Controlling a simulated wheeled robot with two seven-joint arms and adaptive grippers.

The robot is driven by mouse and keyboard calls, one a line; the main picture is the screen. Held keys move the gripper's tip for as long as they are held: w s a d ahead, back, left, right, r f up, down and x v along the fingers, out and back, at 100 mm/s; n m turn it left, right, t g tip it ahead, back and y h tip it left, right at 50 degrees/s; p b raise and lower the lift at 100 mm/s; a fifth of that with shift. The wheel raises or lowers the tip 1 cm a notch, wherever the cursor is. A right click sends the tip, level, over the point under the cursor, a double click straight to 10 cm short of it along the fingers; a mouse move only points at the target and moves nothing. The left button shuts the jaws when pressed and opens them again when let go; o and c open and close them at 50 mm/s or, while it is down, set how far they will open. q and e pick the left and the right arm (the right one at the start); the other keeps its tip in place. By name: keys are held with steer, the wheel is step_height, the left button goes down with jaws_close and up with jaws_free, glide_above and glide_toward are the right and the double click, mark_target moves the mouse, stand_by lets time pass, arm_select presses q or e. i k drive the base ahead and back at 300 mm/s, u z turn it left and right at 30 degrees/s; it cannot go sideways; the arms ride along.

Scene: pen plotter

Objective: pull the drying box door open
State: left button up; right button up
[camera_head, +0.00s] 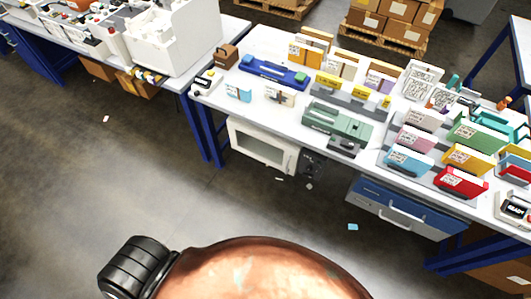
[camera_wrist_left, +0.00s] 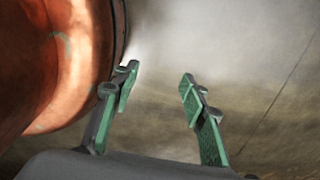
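The drying box, as I take it, is the white box (camera_head: 262,147) under the front edge of the middle table in the head view. Its front has a framed window and a dark panel with knobs (camera_head: 313,162) to its right. The door looks shut; I cannot make out a handle clearly. My left gripper (camera_wrist_left: 158,76) shows only in the left wrist view, with its green-padded fingers apart and nothing between them. Only blurred floor lies beyond it, and the box is not in that view. My right gripper is in neither view.
The middle table (camera_head: 222,101) carries several cards, trays and small devices. Its blue legs (camera_head: 207,135) stand left of the box. A blue drawer unit (camera_head: 405,205) hangs to the right. The floor (camera_head: 150,180) in front is mostly clear, with small scraps.

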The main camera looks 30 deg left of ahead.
mark_target(291, 154)
steer(key=z, duration=1.25)
steer(key=k, duration=1.15)
steer(key=u, duration=1.7)
steer(key=i, duration=0.5)
steer(key=u, duration=0.05)
